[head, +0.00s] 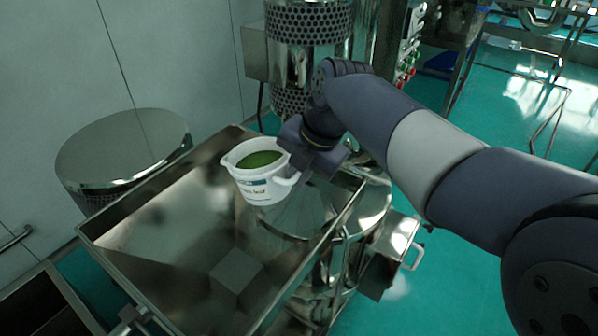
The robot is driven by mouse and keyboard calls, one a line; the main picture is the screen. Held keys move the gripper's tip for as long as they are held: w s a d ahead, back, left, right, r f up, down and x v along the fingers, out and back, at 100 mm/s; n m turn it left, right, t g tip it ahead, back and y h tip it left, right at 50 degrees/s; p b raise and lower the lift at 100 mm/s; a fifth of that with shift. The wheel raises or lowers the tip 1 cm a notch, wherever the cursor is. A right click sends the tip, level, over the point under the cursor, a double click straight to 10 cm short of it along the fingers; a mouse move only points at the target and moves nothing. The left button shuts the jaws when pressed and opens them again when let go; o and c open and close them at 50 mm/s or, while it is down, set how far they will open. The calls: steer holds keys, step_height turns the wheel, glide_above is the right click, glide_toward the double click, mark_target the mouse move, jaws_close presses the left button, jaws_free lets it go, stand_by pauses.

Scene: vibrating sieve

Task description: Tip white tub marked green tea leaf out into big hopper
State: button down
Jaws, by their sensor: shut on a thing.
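The white tub (259,189) has a printed label and holds green contents up near its rim. It is about upright, above the right side of the big hopper. The big hopper (150,285) is a wide, open, rectangular metal bin with sloping walls and a square opening at its bottom. My gripper (296,172) is shut on the tub at its right side, near the handle. The fingertips are partly hidden by the tub and the wrist. No green leaf shows inside the hopper.
A round metal drum (122,150) stands behind the hopper at left. A perforated metal column (308,30) stands behind my wrist. Round metal machinery (371,205) sits right of the hopper. Another metal bin (40,310) is at lower left. Green floor (455,290) is open at right.

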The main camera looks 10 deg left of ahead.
steer(key=shift+r, duration=0.1)
steer(key=shift+w+g+p, duration=0.1)
steer(key=shift+g+p, duration=0.4)
steer(key=shift+p, duration=0.2)
steer(key=g+y+p, duration=0.1)
steer(key=g+p, duration=0.1)
steer(key=shift+m+g+y, duration=0.3)
steer(key=shift+m, duration=0.1)
steer(key=shift+g, duration=0.4)
steer(key=shift+g+y, duration=0.3)
